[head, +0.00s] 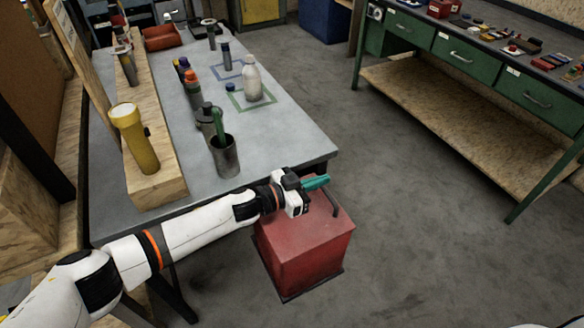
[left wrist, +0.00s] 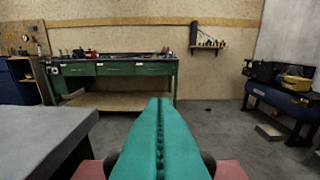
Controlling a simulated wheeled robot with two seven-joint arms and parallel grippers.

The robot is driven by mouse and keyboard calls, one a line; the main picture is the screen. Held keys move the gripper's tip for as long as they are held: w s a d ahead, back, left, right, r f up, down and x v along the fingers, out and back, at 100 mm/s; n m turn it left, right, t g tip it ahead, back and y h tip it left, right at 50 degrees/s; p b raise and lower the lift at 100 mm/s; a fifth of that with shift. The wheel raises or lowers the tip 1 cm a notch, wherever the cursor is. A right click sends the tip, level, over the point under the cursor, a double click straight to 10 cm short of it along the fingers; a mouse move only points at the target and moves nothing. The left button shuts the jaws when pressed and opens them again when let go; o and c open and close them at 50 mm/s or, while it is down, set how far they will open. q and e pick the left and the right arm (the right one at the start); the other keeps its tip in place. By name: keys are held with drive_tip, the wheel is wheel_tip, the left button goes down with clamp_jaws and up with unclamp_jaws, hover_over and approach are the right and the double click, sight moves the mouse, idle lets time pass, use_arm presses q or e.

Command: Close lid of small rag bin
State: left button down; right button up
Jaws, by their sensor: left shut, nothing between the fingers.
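The small red rag bin (head: 300,262) stands on the floor beside the front right corner of the grey table. Its red top (head: 325,222) looks flat and level with the rim, with no gap that I can see; a dark bar-like part (head: 331,200) shows near its far right edge. My left gripper (head: 327,180) is over the far part of the bin's top, its teal fingers shut and empty; whether it touches the lid I cannot tell. In the left wrist view the shut fingers (left wrist: 159,110) point ahead, with red surface (left wrist: 229,170) low on both sides.
The grey table (head: 285,140) holds a yellow flashlight (head: 134,138), a metal cup (head: 225,157) and a white bottle (head: 252,78). A green workbench (head: 460,55) stands at the right. The floor between them is clear.

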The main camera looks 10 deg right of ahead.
use_arm(q)
drive_tip(key=s+a+r, duration=0.2)
drive_tip(key=a+r, duration=0.5)
drive_tip(key=a, duration=0.1)
drive_tip(key=s+a+f+n+y, duration=0.4)
drive_tip(key=s+a+y, duration=0.1)
drive_tip(key=s+a, duration=0.45)
drive_tip(key=s+a+f+n+y, duration=0.55)
drive_tip(key=s+a, duration=0.25)
drive_tip(key=a, duration=0.2)
drive_tip(key=s+a+f+n+y, duration=0.4)
drive_tip(key=s+a+y, duration=0.2)
drive_tip(key=s+a, duration=0.35)
wheel_tip(320, 180, down, 25)
drive_tip(key=g, duration=0.2)
drive_tip(key=s+a+f, duration=0.1)
drive_tip(key=s+f, duration=0.7)
drive_tip(key=s+a+f+m+g, duration=0.1)
drive_tip(key=s+a+f, duration=0.1)
drive_tip(key=s+f, duration=0.7)
drive_tip(key=shift+s+a, duration=0.15)
drive_tip(key=shift+a, duration=0.15)
